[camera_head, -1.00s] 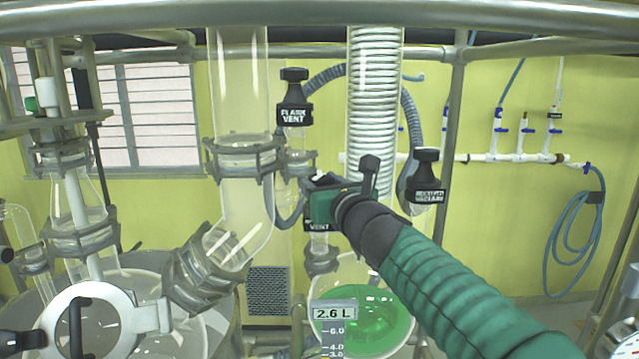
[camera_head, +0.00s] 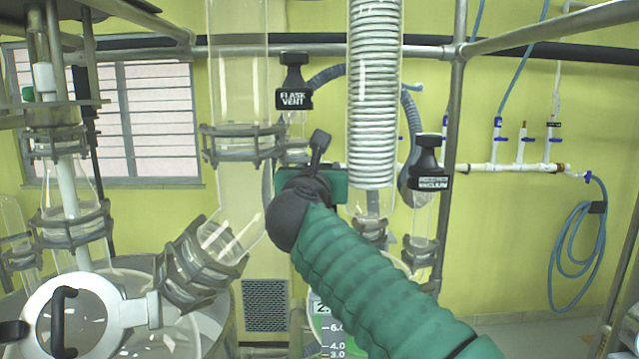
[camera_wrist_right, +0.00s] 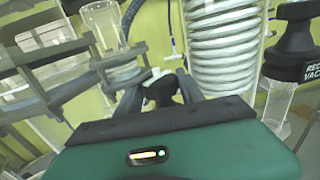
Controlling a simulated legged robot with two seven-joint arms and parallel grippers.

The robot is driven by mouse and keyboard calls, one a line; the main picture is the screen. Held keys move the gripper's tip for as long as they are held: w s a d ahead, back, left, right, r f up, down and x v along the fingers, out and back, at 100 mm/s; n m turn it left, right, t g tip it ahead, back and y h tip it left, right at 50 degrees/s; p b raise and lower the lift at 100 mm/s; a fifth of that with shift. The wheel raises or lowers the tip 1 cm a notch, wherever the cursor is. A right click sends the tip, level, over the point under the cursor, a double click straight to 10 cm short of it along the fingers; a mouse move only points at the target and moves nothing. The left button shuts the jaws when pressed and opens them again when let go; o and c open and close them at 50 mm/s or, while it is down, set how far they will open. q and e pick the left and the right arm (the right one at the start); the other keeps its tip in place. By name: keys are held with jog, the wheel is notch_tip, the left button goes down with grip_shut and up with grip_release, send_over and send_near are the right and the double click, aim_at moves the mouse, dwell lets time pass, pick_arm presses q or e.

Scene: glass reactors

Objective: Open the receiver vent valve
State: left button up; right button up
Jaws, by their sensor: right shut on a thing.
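My right gripper (camera_head: 318,182) is in front of the glass receiver line, and its green body and my arm hide the vent valve from the head view. In the right wrist view its two dark fingers (camera_wrist_right: 160,85) are closed on a black valve handle (camera_wrist_right: 160,93), with one finger on each side. The handle's label cannot be read there. The receiver flask (camera_head: 325,325) with green liquid shows low down, partly behind my arm. My left gripper is not in view.
The black flask vent valve (camera_head: 294,82) is above and left of my gripper. The black receiver vacuum valve (camera_head: 430,165) is to the right. A coiled condenser (camera_head: 375,100) rises close behind. A metal post (camera_head: 451,170) stands further right.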

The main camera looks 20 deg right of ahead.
jog(key=shift+w+a+f+m+g+h+p, duration=0.1)
jog(key=shift+w+a+m+g+h+p, duration=0.15)
jog(key=shift+m+g+h, duration=0.35)
jog(key=m+g+h+p, duration=0.2)
jog(key=h+p, duration=0.1)
jog(key=p, duration=0.1)
jog(key=m+g+h+p, duration=0.3)
jog(key=p, duration=0.1)
jog(key=shift+s+d+r+h, duration=0.1)
jog(key=shift+d+r+h, duration=0.1)
jog(key=shift+h, duration=0.2)
jog(key=shift+f+m+g+p, duration=0.2)
jog(key=shift+m+g+p, duration=0.35)
jog(key=shift+p, duration=0.2)
jog(key=shift+h, duration=0.3)
jog(key=shift+f, duration=0.15)
jog(key=o, duration=1.1)
jog(key=shift+w+d+f, duration=0.1)
jog(key=shift+w+d, duration=0.05)
jog(key=shift+w, duration=0.15)
jog(key=shift+s+d, duration=0.1)
